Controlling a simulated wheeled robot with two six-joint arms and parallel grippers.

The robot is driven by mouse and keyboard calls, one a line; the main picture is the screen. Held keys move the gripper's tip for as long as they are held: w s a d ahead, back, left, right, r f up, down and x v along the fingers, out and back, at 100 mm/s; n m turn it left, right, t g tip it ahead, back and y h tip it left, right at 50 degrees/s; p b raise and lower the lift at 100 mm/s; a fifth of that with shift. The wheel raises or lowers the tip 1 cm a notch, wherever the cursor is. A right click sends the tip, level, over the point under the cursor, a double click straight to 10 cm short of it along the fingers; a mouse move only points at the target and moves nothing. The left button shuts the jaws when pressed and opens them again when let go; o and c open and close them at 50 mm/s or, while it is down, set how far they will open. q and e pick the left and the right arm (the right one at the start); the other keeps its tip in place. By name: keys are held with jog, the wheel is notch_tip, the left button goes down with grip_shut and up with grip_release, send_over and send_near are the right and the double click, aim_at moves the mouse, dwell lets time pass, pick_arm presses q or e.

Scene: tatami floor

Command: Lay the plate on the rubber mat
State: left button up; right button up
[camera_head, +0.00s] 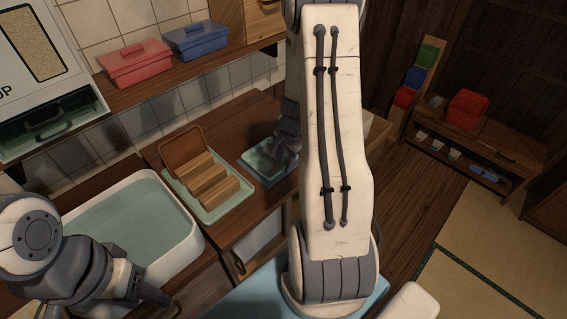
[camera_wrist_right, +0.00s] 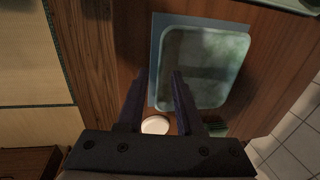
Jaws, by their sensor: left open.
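The teal, rounded-square plate (camera_head: 269,153) lies on the blue mat (camera_head: 247,166) at the back of the counter. In the right wrist view the plate (camera_wrist_right: 205,70) rests off-centre on the mat (camera_wrist_right: 156,60), a strip of mat showing along its left side. My right gripper (camera_wrist_right: 160,74) is open, its fingertips on either side of the plate's left edge. I see a gap between the fingers and cannot tell whether they touch the plate. In the head view my right gripper (camera_head: 284,152) is partly hidden by my arm. My left gripper (camera_head: 150,297) is open and empty, low by the basin.
A green tray (camera_head: 212,214) with wooden blocks stands left of the mat. A white basin (camera_head: 187,255) is at the left front. Red (camera_head: 135,65) and blue (camera_head: 196,40) boxes sit on the shelf above. A small white disc (camera_wrist_right: 155,125) shows below the mat.

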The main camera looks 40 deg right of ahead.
notch_tip(320, 180, up, 10)
jog(key=s+p, duration=0.2)
jog(key=a+r+n+y, duration=0.1)
jog(key=a+r+n, duration=0.3)
jog(key=a, duration=0.6)
jog(key=a+r+n, duration=0.1)
jog(key=a+n, duration=0.6)
jog(key=a, duration=0.4)
jog(key=s+a+r+n+g, duration=0.2)
jog(key=s+a+r+n, duration=0.2)
jog(key=s+a+n, duration=0.8)
jog(key=s+n, duration=0.1)
jog(key=s, duration=0.3)
jog(key=shift+s+a+n, duration=0.15)
jog(key=shift+s+n, duration=0.05)
jog(key=shift+n, duration=0.1)
